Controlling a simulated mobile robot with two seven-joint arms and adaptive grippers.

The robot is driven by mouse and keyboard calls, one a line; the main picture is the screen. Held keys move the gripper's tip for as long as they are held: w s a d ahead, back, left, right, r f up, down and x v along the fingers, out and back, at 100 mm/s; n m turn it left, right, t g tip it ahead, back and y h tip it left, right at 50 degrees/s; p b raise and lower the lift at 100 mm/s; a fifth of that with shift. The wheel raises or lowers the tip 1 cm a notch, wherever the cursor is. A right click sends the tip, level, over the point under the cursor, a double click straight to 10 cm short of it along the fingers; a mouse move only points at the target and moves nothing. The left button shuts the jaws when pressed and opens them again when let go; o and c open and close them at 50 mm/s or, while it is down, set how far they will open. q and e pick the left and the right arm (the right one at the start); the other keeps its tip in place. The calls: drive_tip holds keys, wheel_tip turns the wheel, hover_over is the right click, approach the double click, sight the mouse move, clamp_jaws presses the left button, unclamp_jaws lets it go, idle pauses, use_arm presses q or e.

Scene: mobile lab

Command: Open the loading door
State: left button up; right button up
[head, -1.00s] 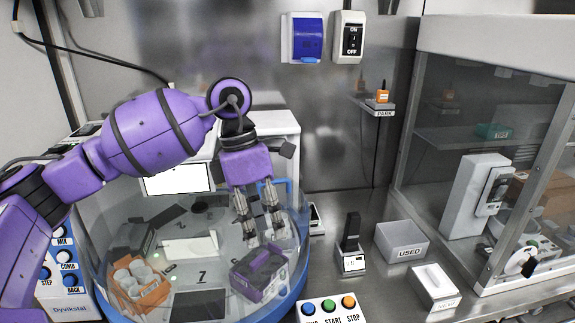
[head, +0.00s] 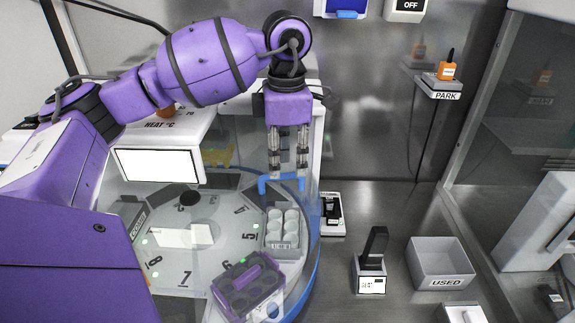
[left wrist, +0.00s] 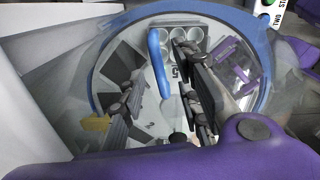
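The loading door is a clear panel on the round drum machine, with a blue bar handle (head: 281,180) near the drum's right side. I cannot tell from its clear edges whether the door is fully shut. My left gripper (head: 288,166) points down at the handle, its fingertips just above or beside it in the head view. In the left wrist view the blue handle (left wrist: 158,62) shows between the two spread fingers, and neither finger is clearly pressed on it. The left gripper is open and empty. My right gripper is not in view.
Inside the drum are a grey rack (head: 283,228) and a purple rack (head: 248,286). A white heater box (head: 158,135) stands behind. To the right are a black device on a stand (head: 372,258), a USED bin (head: 440,262) and a PARK shelf (head: 440,90).

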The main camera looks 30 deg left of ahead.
use_arm(q)
drive_tip(key=shift+w+f, duration=0.25)
drive_tip(key=shift+f, duration=1.15)
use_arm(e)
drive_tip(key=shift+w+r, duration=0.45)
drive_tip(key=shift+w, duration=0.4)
use_arm(q)
clamp_jaws()
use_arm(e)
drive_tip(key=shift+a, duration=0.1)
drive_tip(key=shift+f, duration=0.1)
